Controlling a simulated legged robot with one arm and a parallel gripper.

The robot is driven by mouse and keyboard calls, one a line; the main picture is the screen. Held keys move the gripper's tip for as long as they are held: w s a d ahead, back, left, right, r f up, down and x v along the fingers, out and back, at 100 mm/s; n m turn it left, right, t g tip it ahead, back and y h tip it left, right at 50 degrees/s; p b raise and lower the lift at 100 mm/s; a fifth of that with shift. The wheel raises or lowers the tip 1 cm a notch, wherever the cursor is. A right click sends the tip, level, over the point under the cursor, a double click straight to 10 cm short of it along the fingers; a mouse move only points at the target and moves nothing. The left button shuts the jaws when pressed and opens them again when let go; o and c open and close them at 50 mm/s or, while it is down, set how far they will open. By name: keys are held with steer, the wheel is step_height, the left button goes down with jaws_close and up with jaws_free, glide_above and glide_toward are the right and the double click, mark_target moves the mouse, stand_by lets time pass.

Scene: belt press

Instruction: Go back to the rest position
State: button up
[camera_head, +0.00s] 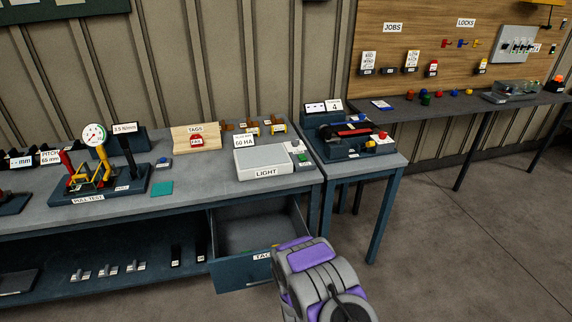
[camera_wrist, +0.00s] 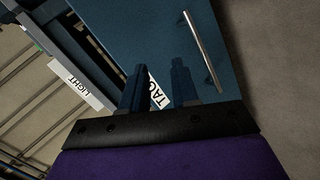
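My arm reaches down at the bottom of the head view, in front of the pulled-out drawer (camera_head: 232,278). The arm hides the drawer's right side and my gripper in that view. In the wrist view, my gripper (camera_wrist: 158,78) has its two dark fingers apart, with nothing between them. Beyond the fingers is the blue drawer front (camera_wrist: 150,35), with a partly hidden label beginning "TAC". The metal drawer handle (camera_wrist: 203,52) stands right of the fingers, apart from them.
The workbench (camera_head: 215,185) bears a light box (camera_head: 263,160), a tag holder (camera_head: 195,137) and a pull-test stand (camera_head: 98,180). A press (camera_head: 350,133) stands on a smaller table to the right. Bare floor (camera_head: 460,230) lies at the right.

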steer(key=d+r+m+g+h, duration=0.1)
steer(key=d+r+m+g, duration=0.3)
steer(key=r, duration=0.9)
steer(key=s+d+r+m+g, duration=0.3)
steer(key=s+d+r+m, duration=0.2)
steer(key=s+r, duration=0.65)
steer(key=s+d+r+m+g, duration=0.1)
steer(key=s+r, duration=0.4)
steer(key=s, duration=0.6)
steer(key=s+d+r+m+g, duration=0.1)
steer(key=s+r+m+g, duration=0.2)
steer(key=s+r, duration=0.3)
steer(key=s+d+r+m+g, duration=0.1)
steer(key=s+r, duration=0.4)
steer(key=s, duration=1.1)
steer(key=shift+d+r+m+g+h, duration=0.15)
steer(key=shift+d+m+g+h, duration=0.2)
steer(key=shift+m+g, duration=0.55)
